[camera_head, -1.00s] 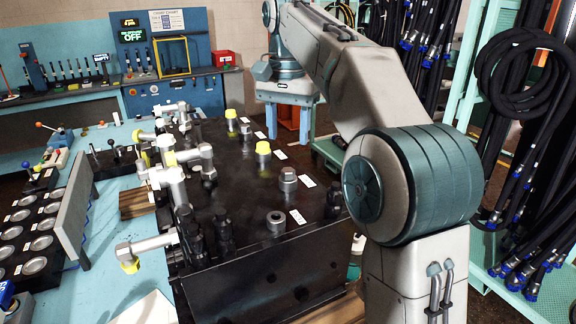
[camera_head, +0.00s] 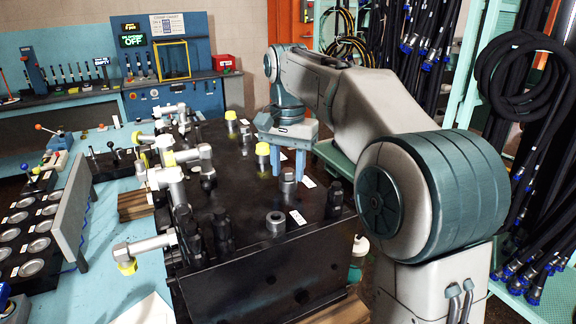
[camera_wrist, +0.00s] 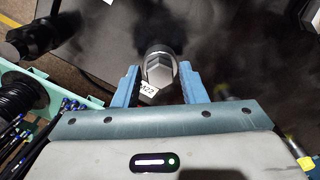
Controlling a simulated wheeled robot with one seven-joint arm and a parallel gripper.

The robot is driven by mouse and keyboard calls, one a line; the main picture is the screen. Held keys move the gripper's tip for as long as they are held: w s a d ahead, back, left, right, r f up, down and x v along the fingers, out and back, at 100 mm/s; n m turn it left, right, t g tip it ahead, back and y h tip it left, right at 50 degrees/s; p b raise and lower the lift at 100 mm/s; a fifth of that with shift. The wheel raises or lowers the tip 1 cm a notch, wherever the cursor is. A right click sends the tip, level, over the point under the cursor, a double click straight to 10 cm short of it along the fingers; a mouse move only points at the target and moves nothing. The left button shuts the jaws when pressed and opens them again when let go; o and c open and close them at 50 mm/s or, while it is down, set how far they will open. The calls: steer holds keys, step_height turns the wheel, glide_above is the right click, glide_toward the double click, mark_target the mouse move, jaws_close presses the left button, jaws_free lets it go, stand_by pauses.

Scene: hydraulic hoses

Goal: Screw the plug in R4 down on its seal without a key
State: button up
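A silver hex-headed plug (camera_head: 287,183) stands upright on the dark block, with a white tag (camera_head: 308,182) at its right. The tags are too small to read in the head view, so I cannot confirm it is R4. My gripper (camera_head: 287,166) is just behind and above it, blue fingers pointing down. In the wrist view a hex plug (camera_wrist: 159,69) shows between the tips of my open gripper (camera_wrist: 160,80), with gaps at both sides. A tag (camera_wrist: 148,89) beside it is partly covered by a finger. Whether the plug touches its seal is hidden.
The dark block (camera_head: 250,262) carries a ring-shaped fitting (camera_head: 276,222) nearer the front, a yellow-capped fitting (camera_head: 262,149) behind, and black fittings (camera_head: 334,196) at its right edge. Elbow fittings (camera_head: 167,175) crowd its left side. Hoses (camera_head: 520,80) hang at the right.

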jaws_close()
steer(key=shift+r+m+p, duration=0.1)
steer(key=shift+m+p, duration=0.25)
steer(key=shift+m, duration=0.25)
steer(key=m+p, duration=0.1)
steer(key=m, duration=0.2)
steer(key=shift+m, duration=0.9)
steer(key=shift+p, duration=0.3)
steer(key=m+p, duration=0.1)
steer(key=m, duration=0.1)
steer(key=shift+m, duration=0.3)
steer(key=shift+f+m, duration=0.25)
steer(key=shift+m, duration=0.75)
steer(key=shift+o, duration=2.1)
jaws_free()
steer(key=shift+f, duration=0.1)
